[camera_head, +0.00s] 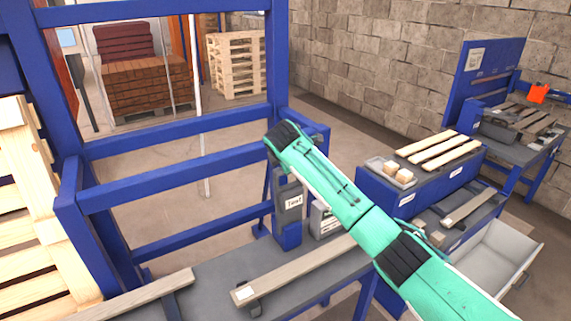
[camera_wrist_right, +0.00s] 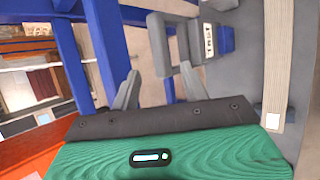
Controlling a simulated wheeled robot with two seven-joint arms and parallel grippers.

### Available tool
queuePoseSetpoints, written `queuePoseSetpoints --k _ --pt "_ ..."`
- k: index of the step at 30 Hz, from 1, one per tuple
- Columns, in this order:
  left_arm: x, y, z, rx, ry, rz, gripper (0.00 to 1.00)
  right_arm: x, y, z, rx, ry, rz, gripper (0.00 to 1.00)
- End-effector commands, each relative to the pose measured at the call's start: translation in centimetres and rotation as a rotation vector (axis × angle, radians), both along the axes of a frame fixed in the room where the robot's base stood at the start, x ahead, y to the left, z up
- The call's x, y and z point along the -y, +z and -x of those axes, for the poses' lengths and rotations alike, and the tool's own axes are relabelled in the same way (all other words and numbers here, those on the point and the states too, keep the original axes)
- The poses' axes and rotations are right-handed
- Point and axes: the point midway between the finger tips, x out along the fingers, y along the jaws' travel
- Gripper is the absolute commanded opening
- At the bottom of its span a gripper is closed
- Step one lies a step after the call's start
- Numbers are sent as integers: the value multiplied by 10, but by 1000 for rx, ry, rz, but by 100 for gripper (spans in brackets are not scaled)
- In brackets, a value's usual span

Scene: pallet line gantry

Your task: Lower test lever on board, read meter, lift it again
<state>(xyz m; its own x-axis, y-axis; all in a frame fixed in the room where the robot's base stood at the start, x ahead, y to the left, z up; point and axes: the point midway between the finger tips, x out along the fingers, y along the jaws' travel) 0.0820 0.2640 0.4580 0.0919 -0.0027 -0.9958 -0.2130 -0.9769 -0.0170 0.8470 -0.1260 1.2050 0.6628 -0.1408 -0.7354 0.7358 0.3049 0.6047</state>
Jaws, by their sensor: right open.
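The test stand (camera_head: 289,205) is a grey block with a white label on a blue foot at the back of the grey bench. The stand's labelled block also shows in the wrist view (camera_wrist_right: 209,40). A grey bar (camera_wrist_right: 158,45), seemingly the lever, lies ahead of and between my right gripper's fingertips (camera_wrist_right: 159,70); contact cannot be told. The right gripper is open, and in the head view it is hidden beyond my green arm. The pale board (camera_head: 290,272) lies flat before the stand. A light-faced box (camera_head: 324,221), possibly the meter, is partly covered by my arm. My left gripper is out of view.
Blue gantry rails (camera_head: 180,188) stand left of and behind the stand. Another board (camera_head: 135,293) lies at front left. A blue cabinet (camera_head: 410,190) with a tray of blocks (camera_head: 389,173) and an open drawer (camera_head: 497,255) stands right.

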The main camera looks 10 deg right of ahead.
Motion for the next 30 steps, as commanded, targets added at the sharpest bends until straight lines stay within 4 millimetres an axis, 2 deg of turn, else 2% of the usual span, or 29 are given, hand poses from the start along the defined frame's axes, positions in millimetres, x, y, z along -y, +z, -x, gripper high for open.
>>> queuePoseSetpoints --k 12,17,19,20,23,30 --pt "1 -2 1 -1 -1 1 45 -1 7 6 0 0 0 45" --pt "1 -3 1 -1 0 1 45 -4 -3 11 -6 -4 -16 16" --pt "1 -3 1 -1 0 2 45 -7 -19 20 -17 -15 -45 2" --pt "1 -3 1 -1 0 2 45 -9 -28 25 -23 -22 -62 0" --pt "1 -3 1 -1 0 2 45 -16 -63 49 -48 -59 -141 0" --pt "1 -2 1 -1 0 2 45 -24 -143 125 -116 -203 -353 0"
